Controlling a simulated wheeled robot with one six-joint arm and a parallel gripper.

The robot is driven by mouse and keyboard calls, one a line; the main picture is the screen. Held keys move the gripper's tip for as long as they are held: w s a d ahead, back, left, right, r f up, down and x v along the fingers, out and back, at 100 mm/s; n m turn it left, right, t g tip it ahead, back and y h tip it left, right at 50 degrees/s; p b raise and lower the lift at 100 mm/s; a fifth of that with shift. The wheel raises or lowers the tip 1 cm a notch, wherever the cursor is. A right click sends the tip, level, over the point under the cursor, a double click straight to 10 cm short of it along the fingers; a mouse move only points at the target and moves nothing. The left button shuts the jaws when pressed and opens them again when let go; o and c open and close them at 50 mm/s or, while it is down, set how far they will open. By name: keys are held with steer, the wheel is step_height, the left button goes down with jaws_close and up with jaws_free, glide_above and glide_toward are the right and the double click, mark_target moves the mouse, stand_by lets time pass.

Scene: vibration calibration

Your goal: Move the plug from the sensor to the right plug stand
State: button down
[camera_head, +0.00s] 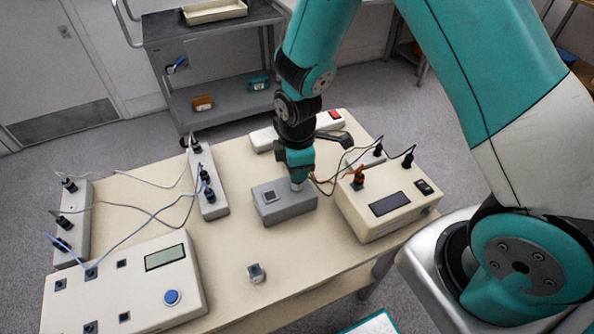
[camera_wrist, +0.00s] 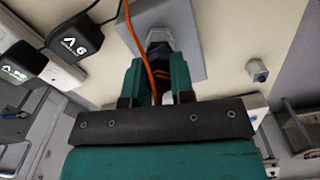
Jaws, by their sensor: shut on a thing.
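My gripper (camera_head: 298,182) points down at the right end of a grey box (camera_head: 278,208) with a square socket on top. In the wrist view the gripper (camera_wrist: 157,62) is shut on a dark plug (camera_wrist: 158,38), whose far end is at the grey box (camera_wrist: 192,20); I cannot tell whether it is seated. In the head view the fingers hide the plug. A small grey cube (camera_head: 256,273) stands apart near the front edge. Two pale strips with dark plugs, a left one (camera_head: 81,197) and a right one (camera_head: 205,170), stand at left.
A cream device with a display (camera_head: 390,203) and an orange plug (camera_head: 358,178) stands close right of the gripper. Another with a blue button (camera_head: 130,288) is front left. Loose cables cross the table. Bare tabletop (camera_head: 228,240) lies between the grey box and the front-left device.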

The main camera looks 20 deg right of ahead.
steer(key=shift+n, duration=1.3)
steer(key=shift+n+p, duration=0.3)
steer(key=shift+n, duration=0.7)
steer(key=shift+r+p, duration=0.8)
steer(key=shift+p, duration=0.1)
steer(key=shift+r+p, duration=1.5)
steer(key=shift+r, duration=0.25)
